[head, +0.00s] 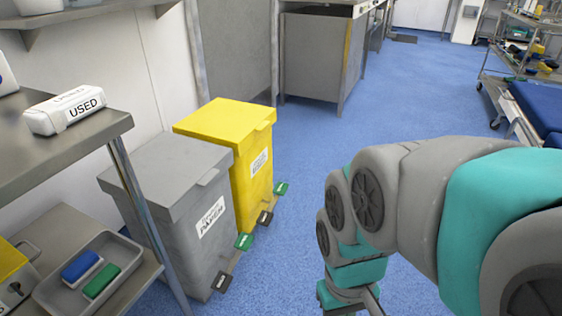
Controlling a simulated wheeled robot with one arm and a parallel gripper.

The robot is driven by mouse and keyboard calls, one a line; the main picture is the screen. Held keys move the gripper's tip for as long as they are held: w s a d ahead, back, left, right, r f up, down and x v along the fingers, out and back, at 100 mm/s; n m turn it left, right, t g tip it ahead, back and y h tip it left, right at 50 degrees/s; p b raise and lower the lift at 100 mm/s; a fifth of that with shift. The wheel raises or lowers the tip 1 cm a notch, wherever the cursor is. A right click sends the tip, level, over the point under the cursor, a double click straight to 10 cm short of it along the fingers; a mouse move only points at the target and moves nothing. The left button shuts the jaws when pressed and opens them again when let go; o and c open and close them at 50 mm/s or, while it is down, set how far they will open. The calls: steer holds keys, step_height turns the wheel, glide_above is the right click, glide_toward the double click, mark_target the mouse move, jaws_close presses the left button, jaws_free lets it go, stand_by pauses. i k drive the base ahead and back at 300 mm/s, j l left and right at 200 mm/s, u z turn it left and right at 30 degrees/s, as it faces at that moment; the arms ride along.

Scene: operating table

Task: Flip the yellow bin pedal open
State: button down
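The yellow bin (247,150) stands on the blue floor behind the grey bin, with its lid down and a white label on its front. A green pedal (281,188) and a black pedal (265,217) stick out low at its front. My arm comes in from the right and bends down to the right of the bins, apart from them. Its lower end runs off the bottom edge, so my gripper's fingers are out of view.
The grey bin (180,195), lid down, has its own green pedal (244,241) and black pedal (222,282). A metal table (60,155) stands at left, with a tray (60,298) on its lower shelf. Blue floor (320,135) is clear right of the bins.

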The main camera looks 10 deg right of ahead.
mark_target(265, 219)
steer(key=i+l, duration=0.15)
steer(key=i, duration=0.25)
steer(key=i+l, duration=0.15)
steer(key=i, duration=0.3)
